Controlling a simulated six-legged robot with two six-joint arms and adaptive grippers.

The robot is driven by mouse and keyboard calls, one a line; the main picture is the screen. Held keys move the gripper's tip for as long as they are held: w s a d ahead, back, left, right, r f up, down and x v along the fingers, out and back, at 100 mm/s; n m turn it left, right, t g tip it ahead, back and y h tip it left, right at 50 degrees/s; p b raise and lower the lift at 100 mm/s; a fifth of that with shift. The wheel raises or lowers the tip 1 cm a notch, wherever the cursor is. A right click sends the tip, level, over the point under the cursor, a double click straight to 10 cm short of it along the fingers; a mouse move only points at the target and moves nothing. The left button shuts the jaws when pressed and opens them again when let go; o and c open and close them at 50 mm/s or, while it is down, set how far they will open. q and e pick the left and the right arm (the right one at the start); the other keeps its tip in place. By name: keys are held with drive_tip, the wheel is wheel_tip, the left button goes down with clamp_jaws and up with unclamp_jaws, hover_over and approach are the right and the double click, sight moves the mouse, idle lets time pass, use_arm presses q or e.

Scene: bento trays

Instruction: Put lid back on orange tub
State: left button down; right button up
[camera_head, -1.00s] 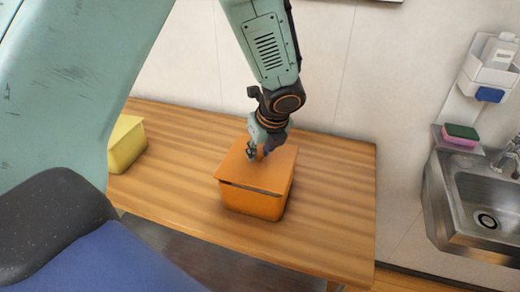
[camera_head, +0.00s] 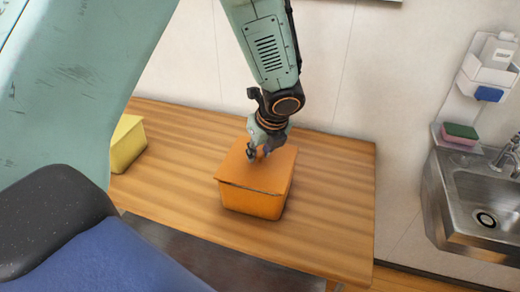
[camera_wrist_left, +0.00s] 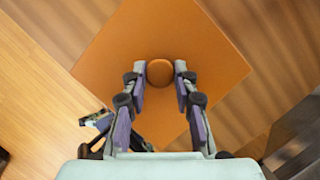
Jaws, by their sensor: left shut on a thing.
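The orange tub (camera_head: 252,201) stands on the wooden table. Its flat orange lid (camera_head: 272,176) lies over the tub's top, with only a thin dark line between lid and rim at the front. My left gripper (camera_head: 261,156) is above the lid, pointing down. In the left wrist view the gripper's fingers (camera_wrist_left: 160,76) are shut on the lid's round knob (camera_wrist_left: 160,71), one on each side. The lid (camera_wrist_left: 205,45) fills the middle of that view and hides the tub. My right gripper is not in view.
A yellow tub (camera_head: 127,144) stands at the table's left, partly hidden by my arm. The wooden table (camera_head: 335,200) is clear right of the orange tub. A metal sink (camera_head: 478,195) and a green and pink sponge (camera_head: 460,134) are farther right.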

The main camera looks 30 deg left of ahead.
use_arm(q)
drive_tip(key=shift+s, duration=0.1)
idle(0.4)
drive_tip(key=shift+f, duration=0.2)
drive_tip(key=shift+f, duration=0.25)
idle(0.8)
drive_tip(key=c, duration=1)
unclamp_jaws()
drive_tip(key=shift+o, duration=0.2)
drive_tip(key=o, duration=0.5)
